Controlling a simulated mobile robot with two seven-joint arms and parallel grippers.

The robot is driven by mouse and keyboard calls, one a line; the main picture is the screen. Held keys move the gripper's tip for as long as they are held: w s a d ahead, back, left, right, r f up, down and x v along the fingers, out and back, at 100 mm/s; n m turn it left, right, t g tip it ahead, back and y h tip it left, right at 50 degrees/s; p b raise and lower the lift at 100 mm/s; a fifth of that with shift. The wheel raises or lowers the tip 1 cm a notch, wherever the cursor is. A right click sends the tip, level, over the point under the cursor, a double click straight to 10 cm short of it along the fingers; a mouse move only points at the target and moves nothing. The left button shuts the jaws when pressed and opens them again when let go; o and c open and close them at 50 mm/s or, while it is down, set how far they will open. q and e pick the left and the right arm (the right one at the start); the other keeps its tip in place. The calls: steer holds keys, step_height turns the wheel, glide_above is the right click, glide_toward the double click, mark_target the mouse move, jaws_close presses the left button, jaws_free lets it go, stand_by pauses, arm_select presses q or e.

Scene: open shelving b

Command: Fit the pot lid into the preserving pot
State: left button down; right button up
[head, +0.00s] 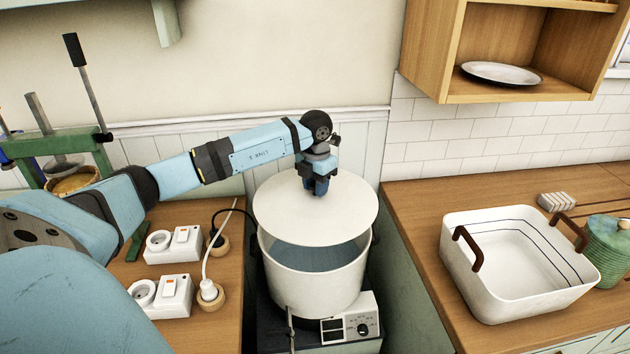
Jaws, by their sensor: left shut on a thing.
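The preserving pot (310,291) is a large cream pot standing on a dark unit with a control panel. The pot lid (345,205), a flat cream disc, is held above the pot's mouth, tilted, with a gap at the front that shows the pot's grey-blue inside. My left gripper (316,188) comes from above and is shut at the middle of the lid; the lid's handle is hidden by the fingers. The lid hides the pot's back rim, so I cannot tell whether they touch there. My right gripper is not in view.
On the right worktop stand a white basin (505,267) with brown handles and a green jar (607,250). A wooden wall cabinet (510,50) holds a plate (501,73). Sockets (172,244) with a white cable lie on the left worktop, with a green press (60,145) behind.

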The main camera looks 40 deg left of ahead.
arm_select(q)
steer(key=shift+w+a+r+n, duration=0.15)
steer(key=shift+a+n, duration=0.25)
steer(key=shift+d+f+b, duration=0.1)
steer(key=shift+f+b, duration=0.4)
steer(key=shift+f, duration=0.1)
step_height(320, 180, down, 3)
steer(key=shift+f+b, duration=0.1)
steer(key=shift+b, duration=0.9)
step_height(320, 180, down, 5)
steer(key=b, duration=0.2)
steer(key=shift+b, duration=0.35)
steer(key=shift+r, duration=0.2)
steer(key=shift+f, duration=0.15)
